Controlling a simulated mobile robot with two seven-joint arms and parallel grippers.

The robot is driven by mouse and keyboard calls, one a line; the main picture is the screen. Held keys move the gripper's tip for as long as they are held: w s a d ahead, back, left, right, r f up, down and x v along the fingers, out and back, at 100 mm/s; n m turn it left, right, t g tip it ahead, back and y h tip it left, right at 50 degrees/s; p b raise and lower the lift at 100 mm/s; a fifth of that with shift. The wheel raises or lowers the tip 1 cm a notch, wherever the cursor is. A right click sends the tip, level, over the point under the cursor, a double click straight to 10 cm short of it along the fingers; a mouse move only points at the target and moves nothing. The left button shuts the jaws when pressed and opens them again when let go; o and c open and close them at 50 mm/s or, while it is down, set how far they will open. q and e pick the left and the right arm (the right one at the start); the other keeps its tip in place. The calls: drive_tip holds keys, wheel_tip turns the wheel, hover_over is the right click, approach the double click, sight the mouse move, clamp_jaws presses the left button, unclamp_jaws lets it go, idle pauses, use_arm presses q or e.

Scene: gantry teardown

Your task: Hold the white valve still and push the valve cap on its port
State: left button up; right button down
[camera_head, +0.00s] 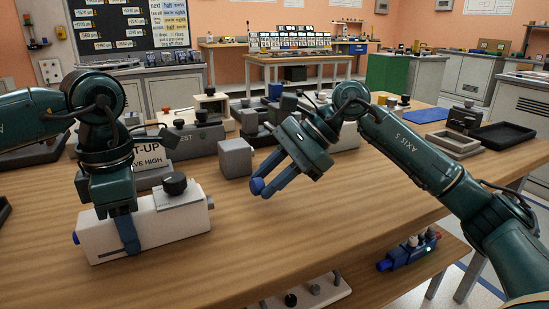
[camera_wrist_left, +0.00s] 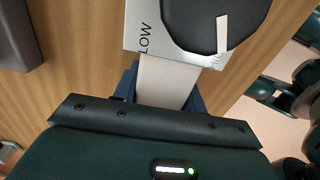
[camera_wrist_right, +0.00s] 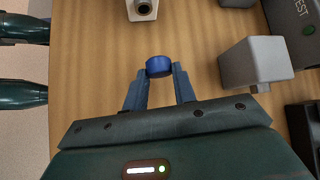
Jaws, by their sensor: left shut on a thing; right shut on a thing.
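The white valve (camera_head: 170,222) lies on the wooden table at the left of the head view, with a black knob on top and a blue end at its left. My left gripper (camera_head: 128,245) is shut around its body from above. The left wrist view shows the valve's white top (camera_wrist_left: 165,80) between the fingers and the black knob (camera_wrist_left: 215,22) beyond. My right gripper (camera_head: 268,190) is shut on the blue valve cap (camera_head: 257,185), held above the table to the right of the valve. In the right wrist view the cap (camera_wrist_right: 159,66) sits between the fingertips, apart from the valve's port (camera_wrist_right: 144,8).
A grey block (camera_head: 236,157) stands on the table between the arms. A sign (camera_head: 148,158) and a grey test box (camera_head: 190,138) stand behind the valve. A black tray (camera_head: 500,135) lies at the far right. The table between valve and cap is clear.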

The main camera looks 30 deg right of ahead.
drive_tip(key=shift+s+a, duration=0.2)
drive_tip(key=shift+s, duration=0.2)
drive_tip(key=shift+a, duration=2.75)
drive_tip(key=shift+s+a, duration=0.1)
drive_tip(key=shift+a, duration=0.75)
drive_tip(key=shift+a, duration=0.55)
drive_tip(key=c, duration=1.1)
unclamp_jaws()
drive_tip(key=shift+o, duration=0.2)
